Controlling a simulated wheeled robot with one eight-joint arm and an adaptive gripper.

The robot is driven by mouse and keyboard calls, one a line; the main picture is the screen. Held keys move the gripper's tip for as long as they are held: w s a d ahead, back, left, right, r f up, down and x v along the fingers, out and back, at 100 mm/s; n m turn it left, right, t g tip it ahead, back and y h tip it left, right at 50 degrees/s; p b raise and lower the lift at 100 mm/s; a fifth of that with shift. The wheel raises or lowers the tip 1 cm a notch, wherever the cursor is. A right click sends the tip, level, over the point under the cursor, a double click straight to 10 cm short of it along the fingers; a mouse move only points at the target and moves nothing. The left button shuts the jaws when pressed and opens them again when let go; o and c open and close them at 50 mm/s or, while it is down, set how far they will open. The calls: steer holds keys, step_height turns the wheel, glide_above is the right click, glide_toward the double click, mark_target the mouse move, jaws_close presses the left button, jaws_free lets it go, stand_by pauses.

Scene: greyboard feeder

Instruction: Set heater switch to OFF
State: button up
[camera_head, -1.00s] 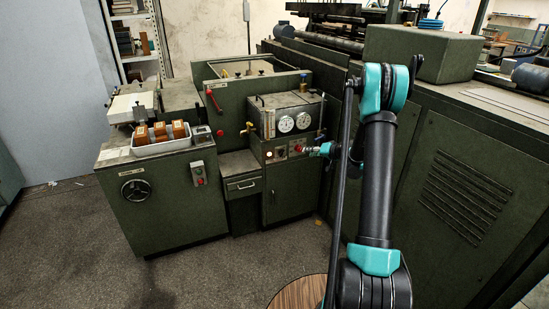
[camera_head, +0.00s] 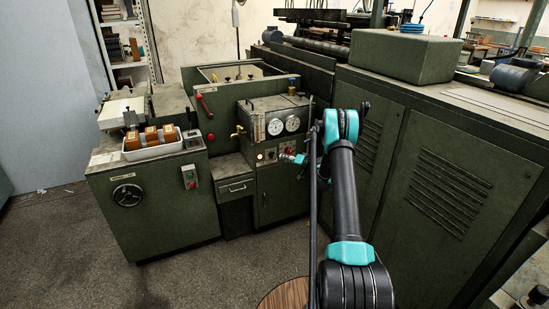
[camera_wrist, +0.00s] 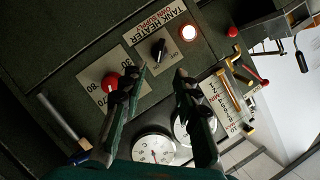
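The heater switch (camera_wrist: 158,50) is a small black rotary knob on a pale plate below the label "TANK HEATER OWN SUPPLY" in the wrist view. A light mark shows on the knob, but I cannot tell which setting it points to. My gripper (camera_wrist: 155,74) is open and empty, its two dark fingers on either side of the line to the switch. The fingertips look short of the knob; contact is not visible. In the head view my gripper (camera_head: 290,157) is close to the panel's front, and the switch is too small to make out clearly.
A lit lamp (camera_wrist: 188,33) is beside the switch, and a red knob (camera_wrist: 110,82) is near the left finger. Dial gauges (camera_wrist: 153,148) and a brass valve (camera_wrist: 229,90) are nearby. A large green cabinet (camera_head: 440,180) stands right of the panel.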

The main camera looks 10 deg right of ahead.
mark_target(273, 155)
steer(key=x, duration=1)
steer(key=shift+a, duration=0.1)
steer(key=shift+c, duration=0.6)
jaws_close()
